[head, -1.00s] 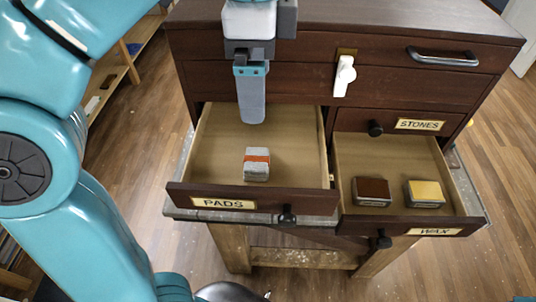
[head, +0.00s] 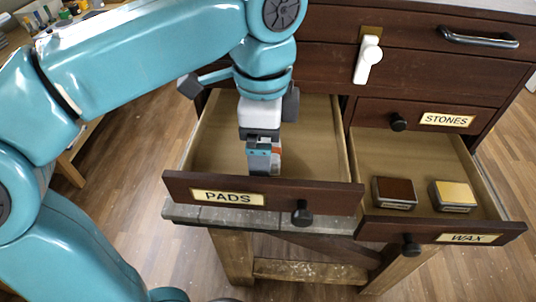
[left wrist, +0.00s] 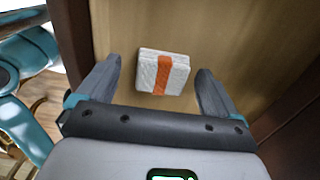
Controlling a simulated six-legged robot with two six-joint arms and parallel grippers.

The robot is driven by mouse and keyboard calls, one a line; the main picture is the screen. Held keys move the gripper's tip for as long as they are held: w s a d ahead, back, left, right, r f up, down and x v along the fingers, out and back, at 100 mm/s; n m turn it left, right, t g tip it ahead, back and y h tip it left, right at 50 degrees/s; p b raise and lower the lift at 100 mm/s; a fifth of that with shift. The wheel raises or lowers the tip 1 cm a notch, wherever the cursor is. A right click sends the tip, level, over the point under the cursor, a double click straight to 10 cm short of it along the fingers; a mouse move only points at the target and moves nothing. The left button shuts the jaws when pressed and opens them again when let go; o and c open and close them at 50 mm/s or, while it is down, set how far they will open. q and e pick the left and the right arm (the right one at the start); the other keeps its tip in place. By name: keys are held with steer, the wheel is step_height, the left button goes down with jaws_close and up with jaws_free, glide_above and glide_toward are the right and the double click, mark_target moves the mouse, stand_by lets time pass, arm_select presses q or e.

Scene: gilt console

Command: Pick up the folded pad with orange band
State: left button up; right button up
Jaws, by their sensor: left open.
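The folded pad with the orange band (left wrist: 148,74) lies on the floor of the open drawer labelled PADS (head: 317,135). In the left wrist view it is a pale grey pad with one orange stripe. It sits between and a little beyond the fingertips of my left gripper (left wrist: 158,76), which is open, with space on both sides. In the head view my left gripper (head: 264,172) reaches down into the drawer and hides most of the pad; only a sliver (head: 277,160) shows at its right. My right gripper is not in view.
The open WAX drawer (head: 440,150) to the right holds a dark brown tin (head: 394,192) and a yellow-topped tin (head: 453,195). The PADS drawer's front panel (head: 330,197) and side walls stand close around the gripper. A white latch (head: 368,60) hangs above.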

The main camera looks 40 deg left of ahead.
arm_select(q)
steer(key=shift+a+f, duration=0.35)
steer(key=shift+f, duration=0.1)
steer(key=shift+d, duration=0.25)
steer(key=shift+c, duration=0.9)
steer(key=shift+d, duration=0.1)
steer(key=c, duration=0.9)
steer(key=shift+o, duration=0.2)
steer(key=shift+a, duration=0.25)
steer(key=shift+d+r, duration=0.15)
steer(key=shift+r, duration=0.15)
step_height(320, 180, up, 9)
steer(key=shift+w+f+p, duration=0.1)
steer(key=shift+p, duration=0.85)
steer(key=shift+r, duration=0.3)
steer(key=shift+c, duration=1.2)
steer(key=shift+r, duration=0.1)
steer(key=o, duration=0.5)
steer(key=shift+c, duration=1.1)
